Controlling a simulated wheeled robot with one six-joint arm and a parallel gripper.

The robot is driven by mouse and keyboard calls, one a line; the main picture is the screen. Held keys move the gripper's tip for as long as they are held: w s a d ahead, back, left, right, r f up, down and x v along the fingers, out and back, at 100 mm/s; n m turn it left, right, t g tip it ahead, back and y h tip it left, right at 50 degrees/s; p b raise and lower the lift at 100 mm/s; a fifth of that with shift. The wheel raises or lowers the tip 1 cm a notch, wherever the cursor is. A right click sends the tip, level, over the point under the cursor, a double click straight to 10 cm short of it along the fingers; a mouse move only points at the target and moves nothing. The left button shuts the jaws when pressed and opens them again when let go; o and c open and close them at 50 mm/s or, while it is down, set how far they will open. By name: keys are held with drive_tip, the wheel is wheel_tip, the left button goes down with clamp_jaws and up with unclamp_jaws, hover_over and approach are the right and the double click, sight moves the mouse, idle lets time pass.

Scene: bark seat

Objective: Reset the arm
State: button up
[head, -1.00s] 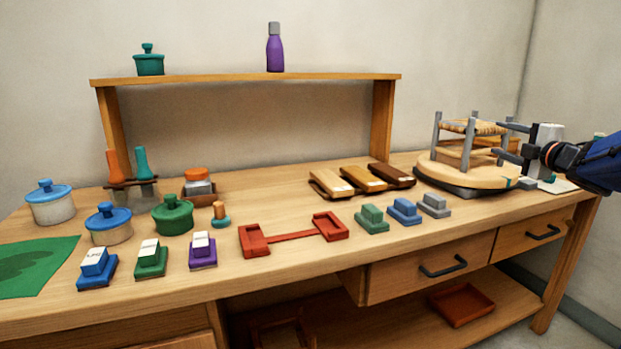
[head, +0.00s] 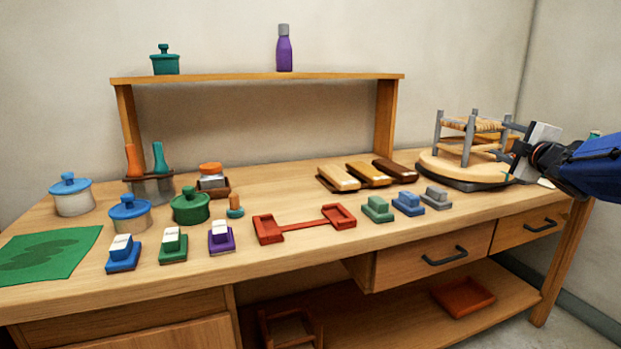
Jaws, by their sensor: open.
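My gripper (head: 508,141) is at the right of the head view, at the end of my blue and black arm. Its jaws are open and point left toward a small stool (head: 469,126) with grey legs and a woven seat. The stool stands on a round wooden turntable (head: 440,165). The fingertips overlap the stool's right side in the picture; I cannot tell if they touch it. I see nothing held between them. The gripper body hides part of the bench behind it.
The bench (head: 330,262) holds blocks, a red tray (head: 269,229), lidded pots (head: 130,214) and wooden-backed pieces (head: 337,179). A shelf (head: 230,78) stands behind with a purple bottle (head: 284,53). Clear wood lies in front of the turntable.

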drive_tip(key=s+a+f+m+g, duration=0.4)
drive_tip(key=s+a+f, duration=0.3)
drive_tip(key=s+f, duration=0.3)
drive_tip(key=s+a+f+m+g, duration=0.4)
drive_tip(key=s+a+f, duration=0.4)
drive_tip(key=s, duration=0.7)
drive_tip(key=s+a+f+m+g+y, duration=0.1)
drive_tip(key=s+a+f+m+g, duration=0.4)
drive_tip(key=s+f, duration=0.7)
drive_tip(key=shift+s+a+m, duration=0.6)
drive_tip(key=shift+a+m, duration=0.2)
drive_tip(key=shift+a, duration=0.35)
